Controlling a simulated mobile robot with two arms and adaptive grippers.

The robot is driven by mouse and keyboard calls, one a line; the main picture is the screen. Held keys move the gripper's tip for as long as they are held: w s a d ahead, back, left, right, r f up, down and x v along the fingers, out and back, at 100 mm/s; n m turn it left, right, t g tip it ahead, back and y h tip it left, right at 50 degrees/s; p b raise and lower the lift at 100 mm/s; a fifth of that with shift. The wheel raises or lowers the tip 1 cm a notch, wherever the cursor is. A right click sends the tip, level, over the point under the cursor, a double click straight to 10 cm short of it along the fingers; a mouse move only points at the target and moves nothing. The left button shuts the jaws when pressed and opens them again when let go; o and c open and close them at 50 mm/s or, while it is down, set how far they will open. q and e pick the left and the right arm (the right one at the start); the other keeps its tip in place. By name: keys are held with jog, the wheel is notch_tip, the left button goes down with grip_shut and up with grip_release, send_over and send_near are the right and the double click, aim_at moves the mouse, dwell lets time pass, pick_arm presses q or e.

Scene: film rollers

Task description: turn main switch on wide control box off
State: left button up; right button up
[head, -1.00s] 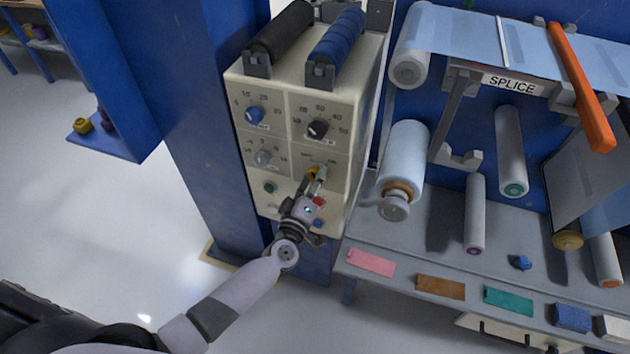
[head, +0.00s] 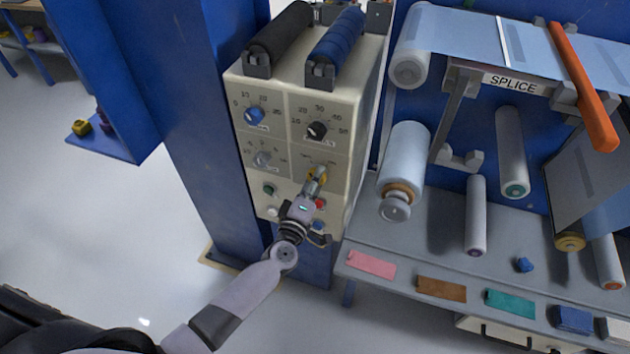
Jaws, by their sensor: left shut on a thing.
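The wide control box (head: 273,91) is a cream box on a blue column, with a blue knob (head: 254,115), a black knob (head: 317,130), a grey knob (head: 261,159) and several small buttons on its front. My right gripper is not in view.
A black roller (head: 280,38) and a blue roller (head: 337,42) lie on top of the box. To the right is a grey bench (head: 428,245) with film rolls, coloured pads and an orange bar (head: 582,85). Open floor lies at left.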

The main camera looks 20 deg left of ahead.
pick_arm(q)
jog(key=o, duration=1.1)
jog(key=shift+o, duration=0.2)
jog(key=shift+s, duration=0.1)
jog(key=s, duration=1.2)
jog(key=shift+a, duration=0.2)
jog(key=shift+w+f, duration=0.1)
